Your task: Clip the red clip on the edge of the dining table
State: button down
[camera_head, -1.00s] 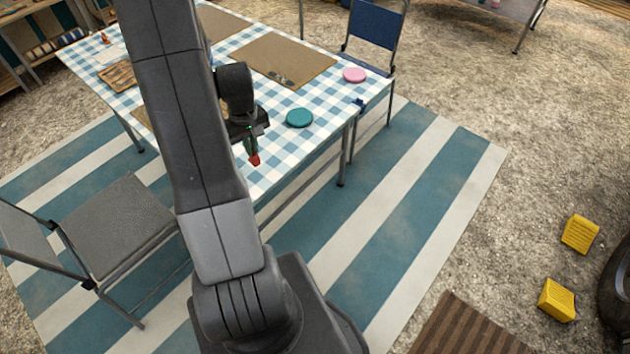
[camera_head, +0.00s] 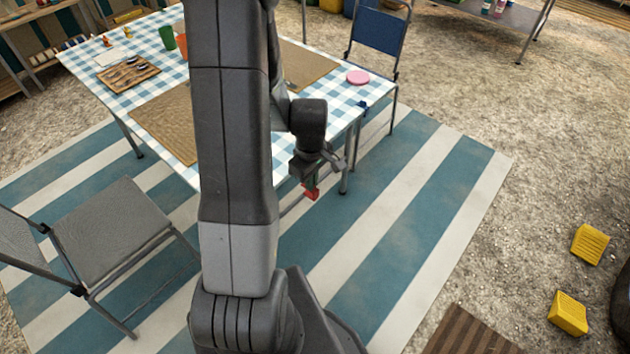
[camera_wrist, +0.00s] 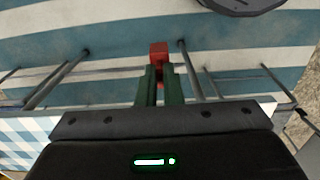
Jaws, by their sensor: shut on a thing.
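The red clip (camera_head: 311,193) is held at the tips of my gripper (camera_head: 313,180), which hangs beside the near long edge of the dining table (camera_head: 180,177). In the wrist view, the red clip (camera_wrist: 159,50) sits between the two green fingers of my gripper (camera_wrist: 159,72), with the striped rug behind it. The table edge shows at the lower left of the wrist view (camera_wrist: 28,125), apart from the clip. The table has a blue-and-white checked top. A dark blue clip (camera_head: 362,104) is on its right end edge. My arm hides part of the tabletop.
A pink disc (camera_head: 357,77), woven placemats (camera_head: 165,120) and a cutlery tray (camera_head: 128,75) lie on the table. A grey chair (camera_head: 110,230) stands at left, a blue chair (camera_head: 377,30) behind. Yellow blocks (camera_head: 590,243) lie on open gravel at right.

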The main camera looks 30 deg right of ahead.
aim_at(283, 174)
jog(key=w+a+f, duration=0.2)
jog(key=w, duration=0.4)
jog(key=shift+a+b, duration=0.2)
jog(key=shift+b, duration=0.2)
jog(key=shift+w+a, duration=0.15)
jog(key=shift+w, duration=0.05)
dwell(1.0)
jog(key=shift+w+a, duration=0.2)
jog(key=shift+w, duration=0.3)
jog(key=shift+w+a, duration=0.1)
jog(key=shift+w, duration=0.2)
jog(key=shift+w+a, duration=0.15)
jog(key=shift+w, duration=0.15)
jog(key=shift+w+a, duration=0.25)
jog(key=shift+w, duration=0.4)
dwell(0.5)
